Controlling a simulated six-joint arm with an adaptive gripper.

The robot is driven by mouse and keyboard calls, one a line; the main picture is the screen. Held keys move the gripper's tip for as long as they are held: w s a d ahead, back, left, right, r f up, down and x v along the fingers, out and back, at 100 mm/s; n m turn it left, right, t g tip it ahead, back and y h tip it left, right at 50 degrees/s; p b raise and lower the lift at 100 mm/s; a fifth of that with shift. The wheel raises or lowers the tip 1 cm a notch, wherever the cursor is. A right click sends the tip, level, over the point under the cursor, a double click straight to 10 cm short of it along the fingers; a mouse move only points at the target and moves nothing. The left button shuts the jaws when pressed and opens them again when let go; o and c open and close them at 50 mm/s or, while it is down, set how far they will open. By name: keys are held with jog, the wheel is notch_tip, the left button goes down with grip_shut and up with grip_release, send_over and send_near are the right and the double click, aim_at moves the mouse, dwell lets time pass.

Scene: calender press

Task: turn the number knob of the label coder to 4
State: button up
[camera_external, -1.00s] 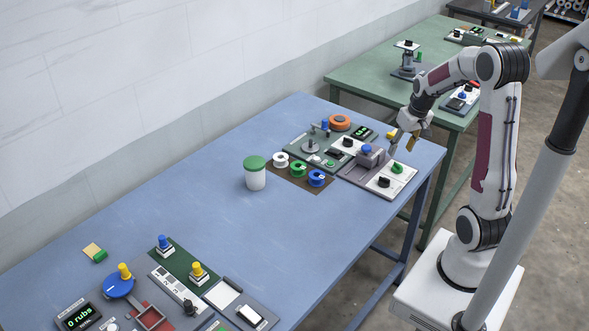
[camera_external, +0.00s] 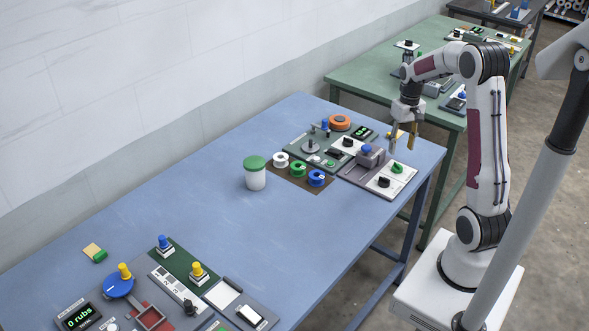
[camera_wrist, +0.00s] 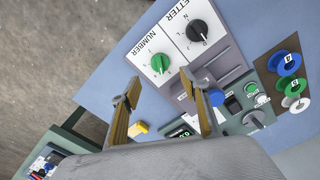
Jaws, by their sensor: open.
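The label coder (camera_external: 350,175) is a grey-mauve panel near the right end of the blue table. Its green number knob (camera_external: 397,167) sits on a white plate; in the wrist view the knob (camera_wrist: 160,63) shows under the word NUMBER. I cannot read which number it points to. The black letter knob (camera_external: 384,182) is next to it and also shows in the wrist view (camera_wrist: 197,31). My gripper (camera_external: 403,148) is open and empty, pointing down above and just beyond the number knob. In the wrist view its two yellow fingers (camera_wrist: 165,90) are wide apart, not touching the knob.
A block with a blue top (camera_external: 367,153) stands on the coder. Beside it are a dark green panel (camera_external: 297,141) with a display, an orange ring (camera_external: 340,122) and several coloured spools (camera_external: 298,169). A yellow block (camera_wrist: 139,128) lies near the fingers.

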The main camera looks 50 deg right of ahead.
aim_at(398, 164)
jog(key=shift+f, duration=0.1)
jog(key=shift+f, duration=3.8)
jog(key=c, duration=1.1)
